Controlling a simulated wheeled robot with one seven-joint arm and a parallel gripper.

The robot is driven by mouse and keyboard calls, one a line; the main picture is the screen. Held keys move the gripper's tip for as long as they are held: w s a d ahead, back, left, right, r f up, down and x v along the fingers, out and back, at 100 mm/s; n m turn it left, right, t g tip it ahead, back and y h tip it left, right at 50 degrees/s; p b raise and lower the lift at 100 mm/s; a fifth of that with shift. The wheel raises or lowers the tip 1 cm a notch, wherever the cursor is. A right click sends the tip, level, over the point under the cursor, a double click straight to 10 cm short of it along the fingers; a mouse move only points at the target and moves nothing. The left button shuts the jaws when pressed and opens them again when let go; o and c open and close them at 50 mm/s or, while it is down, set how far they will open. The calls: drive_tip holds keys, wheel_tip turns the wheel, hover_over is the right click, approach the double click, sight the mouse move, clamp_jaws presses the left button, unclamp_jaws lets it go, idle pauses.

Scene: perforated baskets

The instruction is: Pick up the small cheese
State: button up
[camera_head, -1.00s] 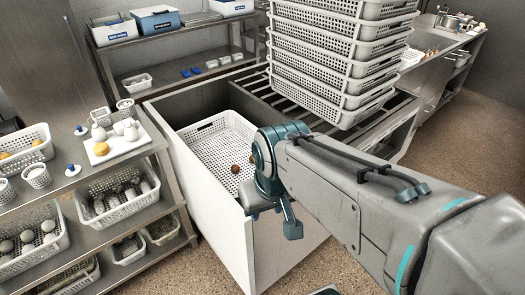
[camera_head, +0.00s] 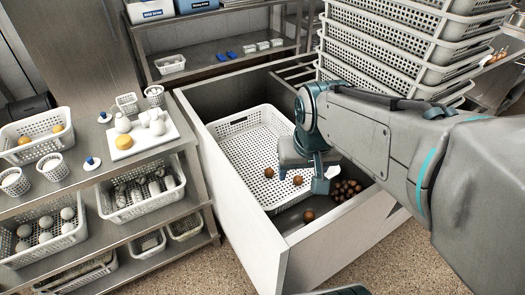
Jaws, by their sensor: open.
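No thing in view is clearly marked as the small cheese. Small brown balls lie in the large white bin: one ball (camera_head: 269,172) is in the white perforated basket (camera_head: 236,125), and another ball (camera_head: 298,180) is beside my gripper. A yellow round piece (camera_head: 124,142) lies on a white board at left, and yellow pieces (camera_head: 47,139) sit in a basket there. My gripper (camera_head: 306,178) points down over the basket, open; its fingers are partly hidden by its own body, and I see nothing held. I cannot tell whether it touches a ball.
The bin's white front wall (camera_head: 345,240) is close below my arm. More brown balls (camera_head: 345,189) are heaped in the bin's right part, and one ball (camera_head: 308,215) lies near its front. A tall stack of white baskets (camera_head: 400,45) stands behind my arm. A steel shelf unit (camera_head: 188,168) stands left.

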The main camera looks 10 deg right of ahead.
drive_tip(key=w+f+m+b, duration=0.2)
drive_tip(key=w+f+b, duration=1.05)
drive_tip(key=w, duration=0.55)
drive_tip(key=m+h+b, duration=0.2)
drive_tip(key=b, duration=0.5)
approach(269, 171)
drive_tip(key=shift+t, duration=0.4)
drive_tip(key=b+x, duration=0.1)
drive_tip(key=x, duration=0.4)
drive_tip(key=b+x, duration=0.1)
drive_tip(key=x, duration=0.4)
drive_tip(key=shift+s+f+b, duration=0.2)
drive_tip(key=shift+f+b, duration=0.05)
drive_tip(key=shift+b, duration=0.15)
drive_tip(key=shift+r, duration=0.1)
drive_tip(key=c, duration=1.1)
